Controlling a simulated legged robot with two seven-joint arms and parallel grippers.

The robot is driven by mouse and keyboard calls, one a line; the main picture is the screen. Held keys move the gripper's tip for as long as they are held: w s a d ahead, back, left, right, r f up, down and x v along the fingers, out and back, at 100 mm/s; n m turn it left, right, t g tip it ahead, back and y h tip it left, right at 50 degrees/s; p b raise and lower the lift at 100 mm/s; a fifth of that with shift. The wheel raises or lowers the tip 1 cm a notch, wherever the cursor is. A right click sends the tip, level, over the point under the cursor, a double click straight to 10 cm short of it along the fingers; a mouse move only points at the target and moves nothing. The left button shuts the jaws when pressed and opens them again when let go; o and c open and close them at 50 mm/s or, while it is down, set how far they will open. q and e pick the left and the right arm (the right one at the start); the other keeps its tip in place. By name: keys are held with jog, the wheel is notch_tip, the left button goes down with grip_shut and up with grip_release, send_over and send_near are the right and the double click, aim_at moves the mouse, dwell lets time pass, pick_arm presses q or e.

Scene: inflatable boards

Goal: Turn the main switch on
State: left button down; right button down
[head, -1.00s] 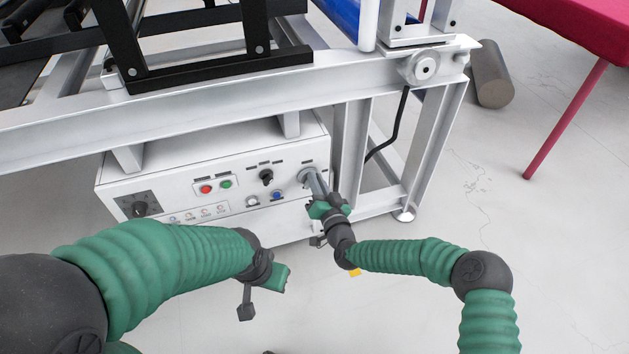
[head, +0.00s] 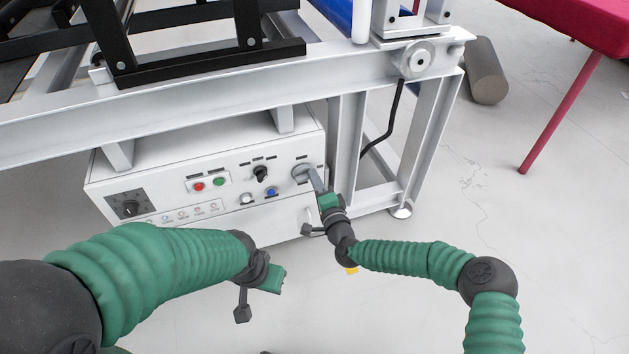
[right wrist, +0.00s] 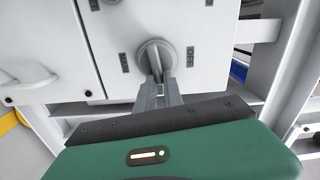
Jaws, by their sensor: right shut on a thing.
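The main switch (head: 301,173) is a round grey rotary knob at the right end of the white control box's front. My right gripper (head: 319,184) reaches the knob from the front. Its grey fingers (right wrist: 158,92) are shut on the knob's grip, which they partly hide. My left gripper (head: 268,284) hangs in front of the box, apart from it, and its fingers cannot be made out.

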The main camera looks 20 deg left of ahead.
jog(key=shift+d+f+m, duration=0.2)
jog(key=shift+f+m, duration=0.2)
jog(key=shift+m, duration=0.3)
jog(key=c, duration=1.5)
grip_release()
jog(key=shift+o, duration=0.2)
jog(key=shift+r, duration=0.1)
jog(key=p+v, duration=0.7)
jog(key=v, duration=0.9)
jog(key=shift+s+d, duration=0.25)
jog(key=shift+s, duration=0.05)
